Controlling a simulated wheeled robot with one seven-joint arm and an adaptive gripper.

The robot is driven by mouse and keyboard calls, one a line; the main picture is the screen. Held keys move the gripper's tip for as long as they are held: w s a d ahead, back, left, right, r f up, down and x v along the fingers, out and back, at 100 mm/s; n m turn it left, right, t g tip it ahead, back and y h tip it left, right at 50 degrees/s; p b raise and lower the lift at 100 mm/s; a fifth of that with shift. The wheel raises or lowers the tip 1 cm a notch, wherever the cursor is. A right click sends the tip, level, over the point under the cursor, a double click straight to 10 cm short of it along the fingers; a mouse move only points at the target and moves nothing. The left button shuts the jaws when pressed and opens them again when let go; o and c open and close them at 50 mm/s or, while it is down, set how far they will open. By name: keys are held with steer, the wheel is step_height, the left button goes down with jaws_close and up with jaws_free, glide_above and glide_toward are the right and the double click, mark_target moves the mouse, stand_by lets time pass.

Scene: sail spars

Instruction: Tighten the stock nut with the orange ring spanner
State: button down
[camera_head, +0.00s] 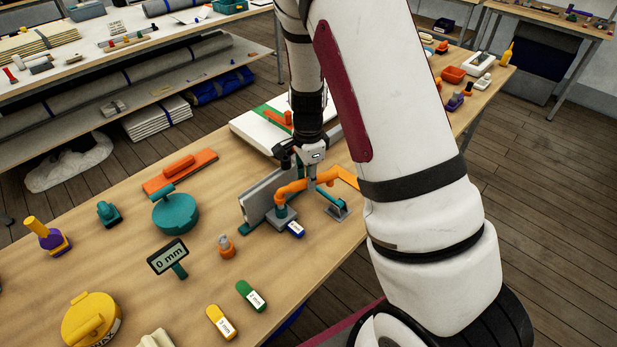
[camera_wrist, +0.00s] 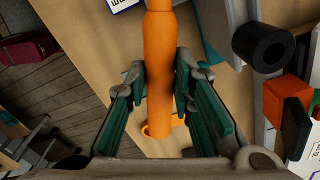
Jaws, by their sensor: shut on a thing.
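The orange ring spanner (camera_head: 294,187) lies nearly level above the bench, its left end over a small grey block (camera_head: 281,217) beside an upright grey plate (camera_head: 262,194). My gripper (camera_head: 312,178) comes down from above and is shut on the spanner's handle. In the wrist view, the orange handle (camera_wrist: 158,45) runs between the two teal-padded fingers. The stock nut cannot be made out; whether the ring sits around it is not clear.
A "0 mm" display (camera_head: 168,258) stands in front, left of a small orange-brown fitting (camera_head: 226,247). A teal round tool (camera_head: 175,213) lies farther left.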

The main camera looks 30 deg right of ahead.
steer(key=shift+f, duration=0.35)
steer(key=shift+f, duration=0.3)
steer(key=shift+f+b, duration=0.3)
steer(key=shift+f, duration=0.15)
stand_by(0.3)
